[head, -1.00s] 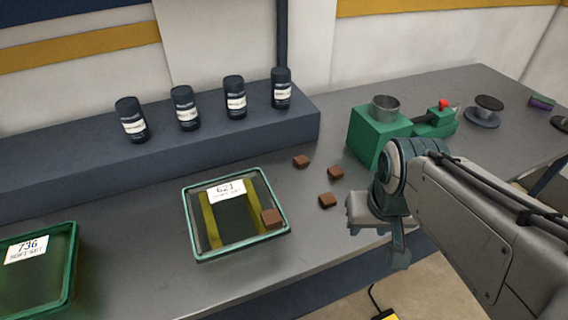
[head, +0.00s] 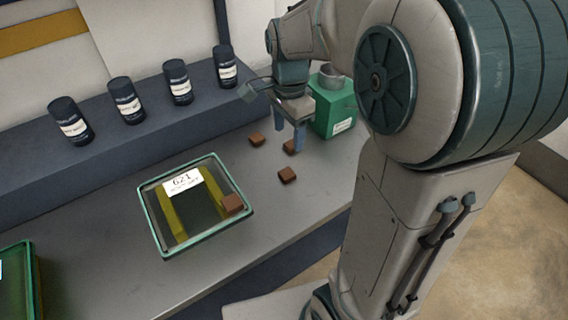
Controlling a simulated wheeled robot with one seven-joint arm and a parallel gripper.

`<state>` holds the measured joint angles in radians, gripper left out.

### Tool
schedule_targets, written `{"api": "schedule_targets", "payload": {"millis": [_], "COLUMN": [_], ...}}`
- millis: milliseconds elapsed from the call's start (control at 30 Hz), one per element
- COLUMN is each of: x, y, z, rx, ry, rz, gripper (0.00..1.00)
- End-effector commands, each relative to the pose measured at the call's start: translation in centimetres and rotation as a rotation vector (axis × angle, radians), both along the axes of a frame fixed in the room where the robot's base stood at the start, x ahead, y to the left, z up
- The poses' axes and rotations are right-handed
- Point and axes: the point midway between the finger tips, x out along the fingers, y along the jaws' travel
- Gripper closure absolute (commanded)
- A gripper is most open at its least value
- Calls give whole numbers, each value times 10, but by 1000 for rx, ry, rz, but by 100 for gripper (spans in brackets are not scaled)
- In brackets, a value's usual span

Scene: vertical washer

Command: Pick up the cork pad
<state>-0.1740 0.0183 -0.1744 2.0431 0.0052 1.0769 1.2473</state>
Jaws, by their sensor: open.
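Small brown blocks, which look like the cork pads, lie on the grey bench. One block (head: 256,139) is nearest the shelf, one (head: 287,175) is nearer the front, and one (head: 288,147) is between them, partly hidden by my gripper. Another brown block (head: 232,203) is in the green-rimmed tray marked 621 (head: 160,234), at its right side. My gripper (head: 287,136) points down with its fingers apart and nothing between them. It is over or just beside the middle block; I cannot tell its exact height or whether it touches.
A green machine (head: 333,112) with a metal cup stands close right of my gripper. A dark raised shelf (head: 100,160) with several dark bottles (head: 178,82) runs along the back. Another green tray (head: 35,285) is at the left edge. The bench between the trays is clear.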

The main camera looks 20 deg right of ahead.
Motion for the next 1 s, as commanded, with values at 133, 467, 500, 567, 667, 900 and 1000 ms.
{"api": "schedule_targets", "payload": {"millis": [133, 467, 500, 567, 667, 900, 1000], "x": [2, 2, 2, 2, 2, 2, 3], "y": [-1, -1, -1, -1, -1, -3, -3], "z": [-17, -77, -80, -84, -89, -121, -132], "rx": [-2, -2, -2, -1, -2, -3, -1], "ry": [9, 9, 7, 5, 6, 9, 7], "rz": [-28, -25, -25, -25, -25, -24, -25], "gripper": [42, 42, 42, 42, 42, 42, 42]}}
